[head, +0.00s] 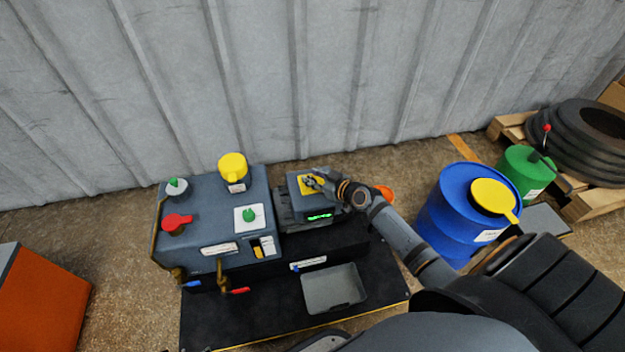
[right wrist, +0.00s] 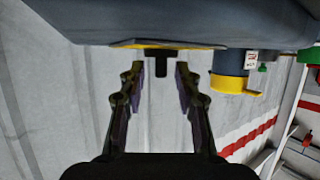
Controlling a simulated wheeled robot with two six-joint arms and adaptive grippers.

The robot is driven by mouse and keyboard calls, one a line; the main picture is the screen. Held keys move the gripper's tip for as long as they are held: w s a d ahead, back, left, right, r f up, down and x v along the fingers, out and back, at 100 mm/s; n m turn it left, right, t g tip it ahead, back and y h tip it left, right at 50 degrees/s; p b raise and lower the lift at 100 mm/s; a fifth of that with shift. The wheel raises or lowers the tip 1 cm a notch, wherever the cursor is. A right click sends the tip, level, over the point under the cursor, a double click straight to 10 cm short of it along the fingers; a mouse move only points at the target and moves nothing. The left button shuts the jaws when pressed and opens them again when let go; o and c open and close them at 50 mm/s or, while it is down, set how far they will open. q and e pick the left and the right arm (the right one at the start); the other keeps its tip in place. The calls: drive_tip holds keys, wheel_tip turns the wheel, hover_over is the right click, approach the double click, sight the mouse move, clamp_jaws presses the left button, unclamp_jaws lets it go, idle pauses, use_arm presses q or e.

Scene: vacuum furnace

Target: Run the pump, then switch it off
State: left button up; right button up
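The grey-blue pump unit (head: 296,215) stands on the black bench, with a small lit green display (head: 320,217) on its front that is too small to read. A yellow plate (head: 306,187) sits on its top. My right gripper (head: 312,182) is over this plate and partly covers it. In the right wrist view the open fingers (right wrist: 160,70) point at a black T-shaped knob (right wrist: 160,57) on the yellow plate (right wrist: 128,44). The knob lies between the fingertips, with gaps on both sides. The knob's setting cannot be told. My left gripper is not in view.
A larger grey-blue housing (head: 200,235) with a red handle (head: 176,223), green knobs and a yellow cap (head: 232,166) stands left of the pump. A grey tray (head: 335,290) lies in front. A blue drum (head: 450,222) stands to the right. The corrugated wall is behind.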

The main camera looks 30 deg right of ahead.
drive_tip(key=shift+w+a+f, duration=0.1)
drive_tip(key=shift+w, duration=0.15)
clamp_jaws()
